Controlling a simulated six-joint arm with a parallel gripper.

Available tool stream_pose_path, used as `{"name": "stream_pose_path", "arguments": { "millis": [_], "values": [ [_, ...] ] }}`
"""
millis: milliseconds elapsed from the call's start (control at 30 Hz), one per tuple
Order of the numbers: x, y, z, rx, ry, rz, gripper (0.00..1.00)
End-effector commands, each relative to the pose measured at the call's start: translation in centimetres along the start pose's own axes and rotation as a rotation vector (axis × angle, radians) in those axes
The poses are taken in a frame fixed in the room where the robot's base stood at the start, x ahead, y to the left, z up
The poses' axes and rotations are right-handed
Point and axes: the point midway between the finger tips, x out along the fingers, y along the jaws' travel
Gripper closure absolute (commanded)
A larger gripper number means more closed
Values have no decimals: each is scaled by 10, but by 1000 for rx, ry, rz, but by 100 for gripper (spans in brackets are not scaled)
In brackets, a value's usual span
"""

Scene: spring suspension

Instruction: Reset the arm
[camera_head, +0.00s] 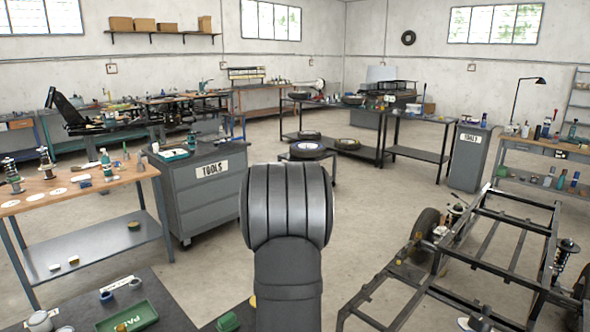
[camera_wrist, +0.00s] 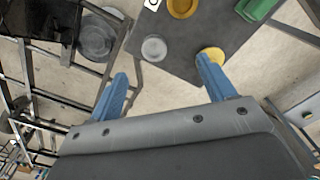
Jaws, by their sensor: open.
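My gripper (camera_wrist: 163,84) shows in the wrist view as two blue fingers set wide apart. It is open, and nothing is between the fingers. Past the fingertips is a dark mat or tabletop (camera_wrist: 186,48) with a grey round piece (camera_wrist: 153,49), a yellow round piece (camera_wrist: 211,55), an orange-yellow dish (camera_wrist: 183,7) and part of a green tray (camera_wrist: 258,8). The right fingertip overlaps the yellow piece in the picture; I cannot tell whether they touch. In the head view my dark arm rises in the lower middle, and the fingers are hidden.
A metal vehicle frame (camera_head: 478,262) stands at the right. A grey tools cabinet (camera_head: 205,190) and a wooden-topped workbench (camera_head: 75,190) stand at the left. A green tray (camera_head: 128,318) lies at the lower left. A low table with a tire (camera_head: 308,150) stands behind the arm. Open floor (camera_head: 385,205) lies right of the arm.

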Motion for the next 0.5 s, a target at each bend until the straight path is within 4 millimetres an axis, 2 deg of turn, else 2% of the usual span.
{"name": "stream_pose_path", "arguments": {
  "millis": [300, 500],
  "values": [
    [-6, 27, -13, 305, 1, 0, 24],
    [16, -14, -19, 178, -2, 0, 24]
  ]
}}
